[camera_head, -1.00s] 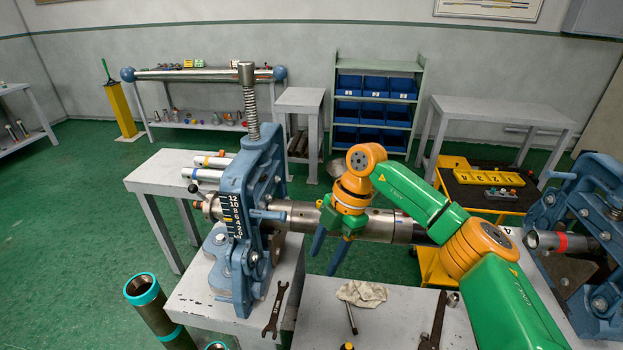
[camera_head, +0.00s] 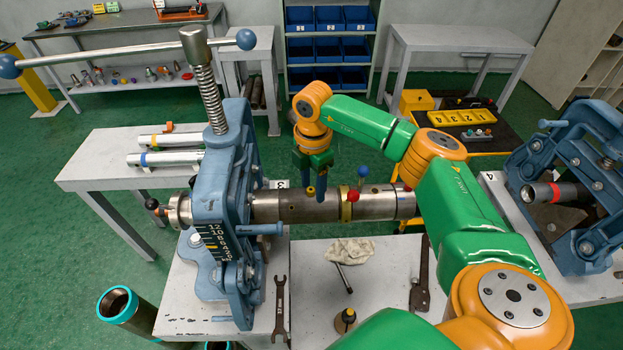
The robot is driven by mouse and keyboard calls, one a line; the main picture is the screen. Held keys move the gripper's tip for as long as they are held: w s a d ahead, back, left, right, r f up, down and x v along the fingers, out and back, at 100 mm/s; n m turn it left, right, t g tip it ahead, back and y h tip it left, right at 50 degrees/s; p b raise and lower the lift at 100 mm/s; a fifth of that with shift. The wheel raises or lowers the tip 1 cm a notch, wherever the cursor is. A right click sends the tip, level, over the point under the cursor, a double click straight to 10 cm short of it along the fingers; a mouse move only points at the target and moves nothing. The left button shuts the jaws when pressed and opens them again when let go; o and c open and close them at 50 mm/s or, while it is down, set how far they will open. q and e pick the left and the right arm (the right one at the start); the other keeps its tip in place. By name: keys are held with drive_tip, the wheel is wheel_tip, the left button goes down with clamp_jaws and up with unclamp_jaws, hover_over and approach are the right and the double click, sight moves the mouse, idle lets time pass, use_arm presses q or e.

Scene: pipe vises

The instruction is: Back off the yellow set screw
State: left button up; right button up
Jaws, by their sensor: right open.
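A steel pipe (camera_head: 284,207) lies level, clamped near its left end in a blue pipe vise (camera_head: 222,190). A small yellow knob, which looks like the yellow set screw (camera_head: 310,191), shows on top of the pipe. A brass band (camera_head: 345,206) circles the pipe to its right, with a red knob (camera_head: 354,196) and a blue knob (camera_head: 362,170) near it. My right gripper (camera_head: 315,190) points down just above the pipe, open, its blue fingers close to the yellow knob. I cannot tell whether they touch it. My left gripper is out of view.
A wrench (camera_head: 280,308), a rag (camera_head: 349,251) and a dark tool (camera_head: 421,275) lie on the grey benches below the pipe. The vise's long handle (camera_head: 120,53) reaches across the upper left. A second blue vise (camera_head: 580,185) stands at the right.

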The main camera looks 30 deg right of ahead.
drive_tip(key=shift+w+f, duration=0.35)
drive_tip(key=shift+w, duration=0.1)
drive_tip(key=shift+c, duration=0.4)
drive_tip(key=shift+s, duration=0.1)
clamp_jaws()
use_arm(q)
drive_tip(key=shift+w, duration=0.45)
